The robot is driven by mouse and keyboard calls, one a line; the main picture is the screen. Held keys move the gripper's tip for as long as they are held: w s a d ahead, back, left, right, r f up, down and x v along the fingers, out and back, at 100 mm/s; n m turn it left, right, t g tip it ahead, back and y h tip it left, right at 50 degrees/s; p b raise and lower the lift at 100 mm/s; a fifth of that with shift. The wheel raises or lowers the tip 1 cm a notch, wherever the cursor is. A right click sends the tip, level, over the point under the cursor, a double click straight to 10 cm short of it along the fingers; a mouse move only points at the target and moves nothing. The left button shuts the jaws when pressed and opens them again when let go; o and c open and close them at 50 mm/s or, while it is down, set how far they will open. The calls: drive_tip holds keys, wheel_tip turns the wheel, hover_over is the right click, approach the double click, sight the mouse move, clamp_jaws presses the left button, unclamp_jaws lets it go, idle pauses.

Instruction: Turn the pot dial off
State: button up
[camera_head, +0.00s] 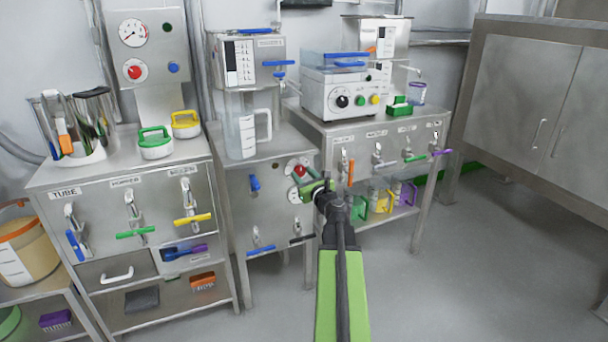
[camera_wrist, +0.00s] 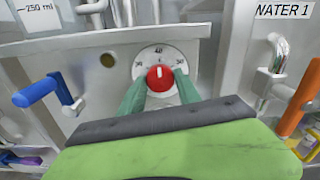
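The pot dial is a red knob (camera_wrist: 161,78) on a round white scale plate, on the front of the middle steel stand. Its white mark points up, towards the 40. In the head view the dial (camera_head: 299,171) is small, just up and left of my gripper (camera_head: 316,190). In the wrist view the green fingers of my gripper (camera_wrist: 160,88) are spread, one on each side of the knob. The fingers look open, with narrow gaps to the knob; whether either touches it is hard to tell. The lower part of the plate is hidden behind the gripper.
A blue valve handle (camera_wrist: 37,87) sits left of the dial and an orange handle (camera_wrist: 296,108) right of it. A clear jug (camera_head: 240,130) stands on the stand above. Blue and black handles (camera_head: 300,239) are below. Open floor (camera_head: 470,270) lies at the right.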

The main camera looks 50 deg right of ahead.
drive_tip(key=shift+d, duration=0.1)
drive_tip(key=c, duration=0.5)
drive_tip(key=shift+o, duration=0.2)
drive_tip(key=shift+d+r, duration=0.1)
drive_tip(key=shift+d, duration=0.25)
drive_tip(key=shift+a, duration=0.25)
clamp_jaws()
